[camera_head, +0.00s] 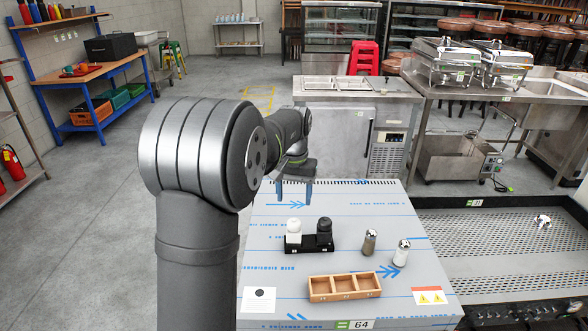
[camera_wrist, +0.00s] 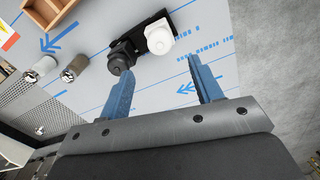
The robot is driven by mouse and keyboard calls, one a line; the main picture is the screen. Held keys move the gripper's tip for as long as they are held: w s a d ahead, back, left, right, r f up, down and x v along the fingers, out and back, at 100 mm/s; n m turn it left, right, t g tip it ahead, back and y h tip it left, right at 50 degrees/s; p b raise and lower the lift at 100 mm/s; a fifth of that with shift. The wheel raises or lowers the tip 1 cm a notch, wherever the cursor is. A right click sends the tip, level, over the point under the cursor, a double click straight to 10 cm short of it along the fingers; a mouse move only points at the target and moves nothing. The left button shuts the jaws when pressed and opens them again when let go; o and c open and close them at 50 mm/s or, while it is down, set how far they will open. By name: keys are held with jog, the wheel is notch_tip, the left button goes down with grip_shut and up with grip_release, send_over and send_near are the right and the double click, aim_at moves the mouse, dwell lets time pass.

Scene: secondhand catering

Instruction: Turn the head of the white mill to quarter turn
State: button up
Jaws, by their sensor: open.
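The white mill (camera_head: 294,226) stands upright at the left of a black holder (camera_head: 296,249) on the film-covered worktop (camera_head: 290,208). It also shows in the wrist view (camera_wrist: 159,40), beyond my fingers. A black mill (camera_head: 324,228) stands beside it in the same holder and shows in the wrist view (camera_wrist: 120,60). My gripper (camera_head: 293,192) is above the back of the worktop, apart from the mills. In the wrist view its two blue fingers (camera_wrist: 155,75) are spread with nothing between them. Markings on the white mill's head are too small to tell.
Two shakers with metal tops, one brown (camera_head: 369,243) and one white (camera_head: 401,254), stand right of the holder. A wooden tray (camera_head: 344,288) with three compartments lies in front. A label card (camera_head: 259,299) lies at front left. The worktop's left side is clear.

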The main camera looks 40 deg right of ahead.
notch_tip(320, 180, up, 9)
send_over(294, 221)
jog(key=shift+f, duration=0.1)
dwell(0.6)
notch_tip(294, 221, down, 17)
jog(key=shift+f, duration=0.15)
dwell(0.4)
dwell(0.5)
